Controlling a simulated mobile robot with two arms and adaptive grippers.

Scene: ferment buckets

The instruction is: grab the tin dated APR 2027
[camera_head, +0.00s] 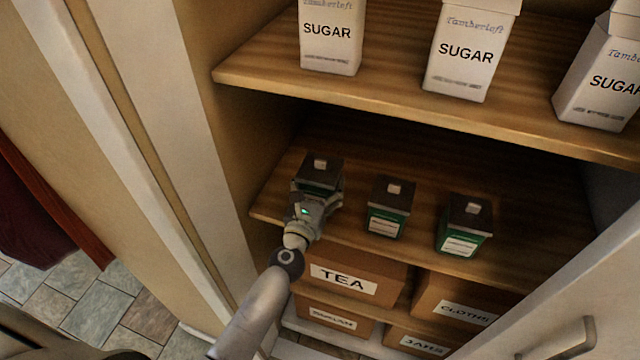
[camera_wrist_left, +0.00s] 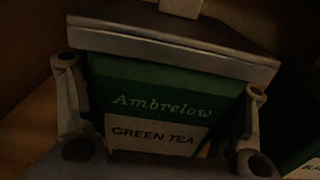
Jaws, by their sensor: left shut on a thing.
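Three green tins with dark lids and pale knobs stand in a row on the middle shelf in the head view. My left gripper (camera_head: 317,192) is shut on the left tin (camera_head: 319,168), with its fingers on either side of the body. In the left wrist view this tin (camera_wrist_left: 160,88) fills the picture and reads "Ambrelow GREEN TEA"; no date is legible on it. The middle tin (camera_head: 389,211) and the right tin (camera_head: 464,226) stand apart, their label print too small to read. My right gripper is not in view.
Several white sugar cartons (camera_head: 331,40) stand on the upper shelf (camera_head: 390,98), above the tins. Below are labelled cardboard boxes, including a TEA box (camera_head: 390,268). A white cabinet frame (camera_head: 165,90) borders the left, and a door with a handle (camera_head: 568,340) is at lower right.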

